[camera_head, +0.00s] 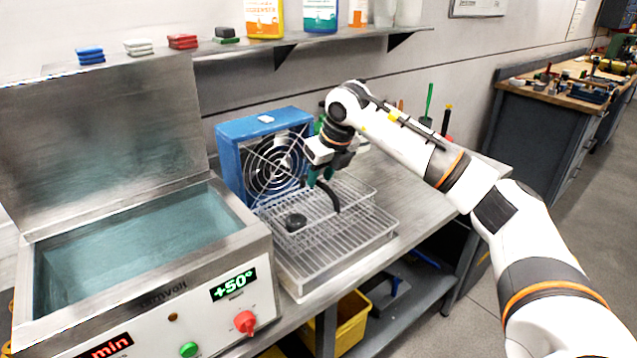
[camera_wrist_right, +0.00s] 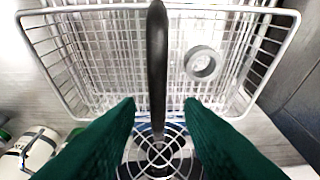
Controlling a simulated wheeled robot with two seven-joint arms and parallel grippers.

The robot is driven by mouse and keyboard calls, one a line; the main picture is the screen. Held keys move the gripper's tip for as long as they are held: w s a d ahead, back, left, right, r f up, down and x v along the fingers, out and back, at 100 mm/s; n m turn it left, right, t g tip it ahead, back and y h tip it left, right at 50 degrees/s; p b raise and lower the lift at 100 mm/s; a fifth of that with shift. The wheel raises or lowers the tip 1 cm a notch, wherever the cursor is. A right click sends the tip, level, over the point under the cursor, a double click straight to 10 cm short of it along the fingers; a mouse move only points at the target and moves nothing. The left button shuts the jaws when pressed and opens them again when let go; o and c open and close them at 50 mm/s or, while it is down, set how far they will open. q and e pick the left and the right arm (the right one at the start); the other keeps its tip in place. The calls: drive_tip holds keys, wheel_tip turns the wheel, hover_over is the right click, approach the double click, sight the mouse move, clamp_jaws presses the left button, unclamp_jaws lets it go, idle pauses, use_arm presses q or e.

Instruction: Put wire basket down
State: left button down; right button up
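The wire basket (camera_head: 355,192) sits on a wire draining rack over a metal tray (camera_head: 340,255), in front of the blue fan. Its dark curved handle (camera_head: 331,196) rises above it, and a dark grey ring-shaped part (camera_head: 295,222) lies inside. In the right wrist view the basket (camera_wrist_right: 110,60), its handle (camera_wrist_right: 157,55) and the ring part (camera_wrist_right: 202,63) show from above. My right gripper (camera_head: 321,180) is at the handle. Its green fingers (camera_wrist_right: 160,104) are apart, with the handle between them and a gap on each side. My left gripper is out of view.
A blue fan (camera_head: 230,165) stands close behind the basket. An open water bath (camera_head: 135,245) with a raised lid is at the left. A shelf (camera_head: 300,42) with bottles runs above. Bare bench (camera_head: 425,205) shows right of the tray.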

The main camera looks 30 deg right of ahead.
drive_tip(key=v, duration=0.9)
drive_tip(key=shift+f, duration=0.1)
